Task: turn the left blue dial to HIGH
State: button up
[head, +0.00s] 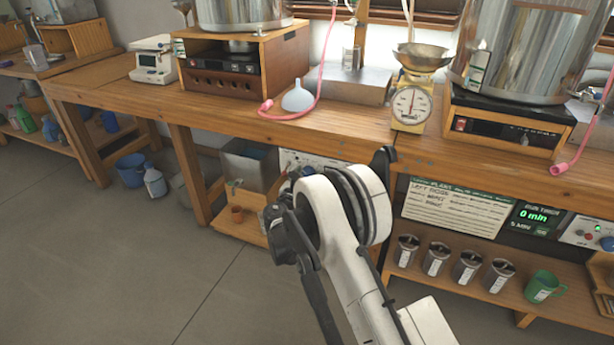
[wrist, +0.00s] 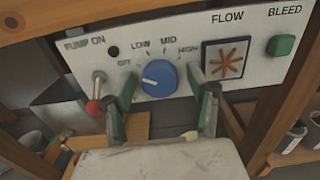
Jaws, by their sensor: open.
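The blue dial (wrist: 158,78) is on a white control panel (wrist: 75,64) in the wrist view, below the printed labels OFF, LOW, MID and HIGH. Its white pointer mark faces left, on the OFF side. My gripper (wrist: 163,84) is open, with one green-padded finger on each side of the dial. I cannot tell whether either finger touches it. In the head view the panel (head: 313,161) shows under the bench edge, and my arm hides much of it. The gripper's fingers are not clear there.
A red-tipped PUMP ON toggle (wrist: 94,104) is close to the left finger. The wooden bench (head: 350,120) overhangs the panel. Metal cups (head: 436,254) stand on the lower shelf at right.

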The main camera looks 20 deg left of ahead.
jog(key=c, duration=1.1)
jog(key=shift+c, duration=0.2)
jog(key=shift+m, duration=0.4)
jog(key=m, duration=0.3)
jog(key=shift+m, duration=0.4)
jog(key=m, duration=1.2)
jog(key=shift+m, duration=0.3)
jog(key=m, duration=0.6)
jog(key=shift+m, duration=0.3)
